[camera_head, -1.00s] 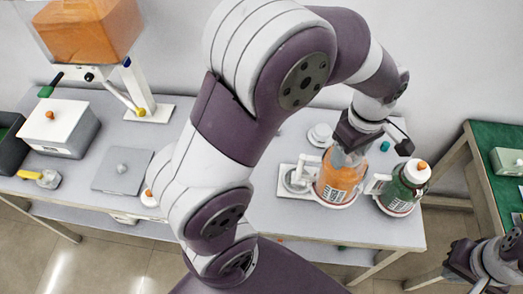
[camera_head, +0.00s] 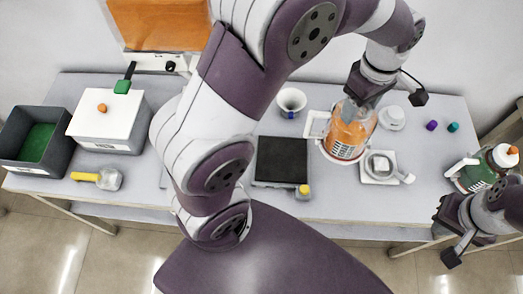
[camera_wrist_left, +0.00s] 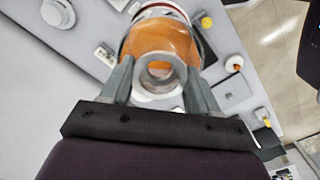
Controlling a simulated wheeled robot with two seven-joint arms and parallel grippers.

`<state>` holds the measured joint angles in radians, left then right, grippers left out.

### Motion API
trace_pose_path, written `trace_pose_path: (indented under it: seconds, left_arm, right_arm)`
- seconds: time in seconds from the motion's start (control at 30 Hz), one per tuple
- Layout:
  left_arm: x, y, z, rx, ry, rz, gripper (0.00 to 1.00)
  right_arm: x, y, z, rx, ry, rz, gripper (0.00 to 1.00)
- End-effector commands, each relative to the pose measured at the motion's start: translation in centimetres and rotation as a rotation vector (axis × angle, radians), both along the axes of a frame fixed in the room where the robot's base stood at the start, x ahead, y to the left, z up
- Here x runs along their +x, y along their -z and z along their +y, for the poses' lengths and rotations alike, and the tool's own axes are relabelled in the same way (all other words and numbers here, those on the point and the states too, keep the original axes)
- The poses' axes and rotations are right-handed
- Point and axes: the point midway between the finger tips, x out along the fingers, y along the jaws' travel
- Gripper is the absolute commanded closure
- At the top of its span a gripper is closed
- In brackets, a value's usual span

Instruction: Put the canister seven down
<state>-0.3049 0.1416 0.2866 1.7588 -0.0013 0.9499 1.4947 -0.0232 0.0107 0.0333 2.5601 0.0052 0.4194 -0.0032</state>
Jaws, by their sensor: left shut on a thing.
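My left gripper (camera_head: 350,100) is shut on the top of the orange canister (camera_head: 345,135), a clear body with orange contents, a white label, a white base ring and a white side handle. It is upright or slightly tilted; I cannot tell whether its base touches the table. The label is too small to read. In the left wrist view the fingers (camera_wrist_left: 160,85) close on the canister's neck, above its orange body (camera_wrist_left: 160,40). A green canister (camera_head: 480,175) with a white-and-orange top stands at the right. My right gripper (camera_head: 447,235) is in front of it, fingers apart and empty.
A white square pump base (camera_head: 380,177) is right of the orange canister. A dark square plate (camera_head: 281,160), a white cup (camera_head: 291,101) and a white round piece (camera_head: 391,118) are near. The white box (camera_head: 105,125) and the dark bin (camera_head: 60,160) stand far left.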

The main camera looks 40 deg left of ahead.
Motion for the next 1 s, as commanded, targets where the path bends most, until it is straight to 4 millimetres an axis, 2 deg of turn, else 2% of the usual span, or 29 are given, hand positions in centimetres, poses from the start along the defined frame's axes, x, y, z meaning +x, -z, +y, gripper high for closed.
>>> trace_pose_path:
  seconds: [0.17,0.47,0.5,0.73,0.93,1.0]
  left_arm:
    - [-0.3,0.5,0.5,0.001,-0.012,0.003,1.0]
    - [-2.7,3.3,4.3,0.001,-0.019,0.003,1.0]
    - [-3.2,3.3,5.0,0.002,-0.019,0.007,1.0]
    - [-5.5,5.9,8.7,0.002,-0.019,0.007,1.0]
    - [-6.3,7.2,9.9,0.002,-0.015,0.006,1.0]
    - [-6.4,8.2,9.9,0.002,-0.015,0.008,1.0]
  right_arm:
    - [0.0,0.8,0.0,0.0,0.0,0.0,1.0]
    - [0.0,3.8,0.0,0.0,0.0,0.0,1.0]
    - [0.0,3.1,0.0,0.0,0.0,0.001,1.0]
    - [0.0,2.7,0.0,0.0,0.0,0.0,1.0]
    - [0.0,2.7,0.0,0.0,0.0,0.0,1.0]
    - [0.0,2.6,0.0,0.0,0.0,0.0,1.0]
